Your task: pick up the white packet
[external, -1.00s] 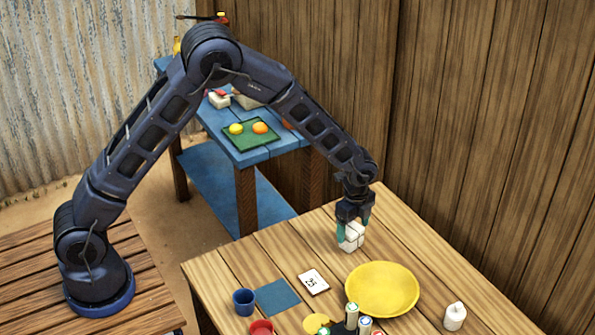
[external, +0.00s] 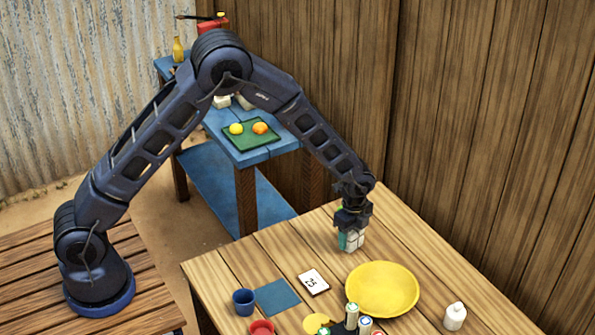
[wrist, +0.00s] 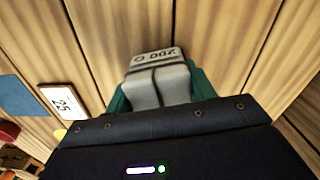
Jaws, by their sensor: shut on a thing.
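The white packet (external: 353,240) is at the far side of the wooden table, beyond the yellow plate. In the wrist view the packet (wrist: 158,82) shows a dark band across it and printed marks on its far face. My gripper (external: 351,238) points down over it, with a green finger on each side. In the wrist view the fingers of my gripper (wrist: 160,92) are closed against the packet's two sides. I cannot tell whether the packet's underside touches the table.
A yellow plate (external: 382,289) lies in front of the packet. A card marked 25 (external: 313,282), a blue square (external: 278,297), a blue cup (external: 243,302) and a red cup (external: 262,328) are nearer left. A white bottle (external: 455,316) stands at right. The table's far right is clear.

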